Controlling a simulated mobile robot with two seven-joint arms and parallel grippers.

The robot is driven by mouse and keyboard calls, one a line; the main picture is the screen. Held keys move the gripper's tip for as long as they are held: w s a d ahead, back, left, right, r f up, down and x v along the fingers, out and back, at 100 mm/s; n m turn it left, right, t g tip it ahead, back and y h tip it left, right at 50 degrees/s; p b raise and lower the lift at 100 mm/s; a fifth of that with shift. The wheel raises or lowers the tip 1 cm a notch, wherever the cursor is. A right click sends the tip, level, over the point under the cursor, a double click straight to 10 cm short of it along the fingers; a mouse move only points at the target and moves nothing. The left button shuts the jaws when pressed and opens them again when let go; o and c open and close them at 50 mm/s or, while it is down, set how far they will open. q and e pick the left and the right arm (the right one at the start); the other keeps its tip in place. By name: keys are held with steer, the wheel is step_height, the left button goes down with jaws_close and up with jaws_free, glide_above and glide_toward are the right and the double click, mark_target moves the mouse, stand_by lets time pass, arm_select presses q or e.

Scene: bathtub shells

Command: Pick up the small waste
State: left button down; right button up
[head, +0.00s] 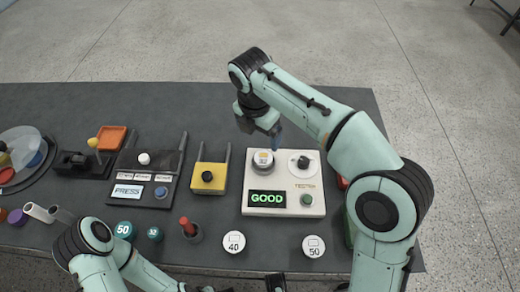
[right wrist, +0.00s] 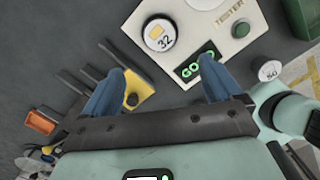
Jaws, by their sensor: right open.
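No object is marked as waste, so I cannot tell for certain which one it is. A small round white piece with a yellow label (head: 263,158) sits on the left part of the white tester (head: 312,205), whose screen reads GOOD. In the right wrist view, the same piece (right wrist: 158,35) reads 32 and lies ahead of the fingers. My right gripper (head: 276,134) is above and behind the tester. Its blue fingers (right wrist: 160,92) are apart with nothing between them.
White discs marked 40 (head: 234,243) and 50 (head: 313,246) lie near the table's front edge. A yellow block with a black knob (head: 207,177), a press (head: 144,190), an orange tray (head: 111,138) and a round tray stand left. The back of the table is clear.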

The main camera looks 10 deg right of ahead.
steer(key=f, duration=0.2)
steer(key=f+b, duration=0.1)
steer(key=f, duration=0.3)
steer(key=shift+d+f, duration=0.15)
steer(key=shift+d, duration=0.2)
steer(key=shift+w+d+f+b, duration=0.1)
steer(key=shift+w+f+b, duration=0.15)
steer(key=shift+f, duration=0.75)
steer(key=shift+w+d+f+b, duration=0.15)
steer(key=shift+f+b, duration=0.15)
steer(key=shift+f, duration=0.75)
steer(key=shift+w+d+f+b, duration=0.1)
steer(key=shift+w+f+b, duration=0.15)
steer(key=shift+f, duration=0.75)
steer(key=c, duration=1.3)
steer(key=shift+o, duration=0.2)
steer(key=shift+r, duration=0.1)
step_height(320, 180, up, 10)
steer(key=p, duration=0.3)
step_height(320, 180, up, 10)
steer(key=p, duration=0.3)
glide_above(263, 158)
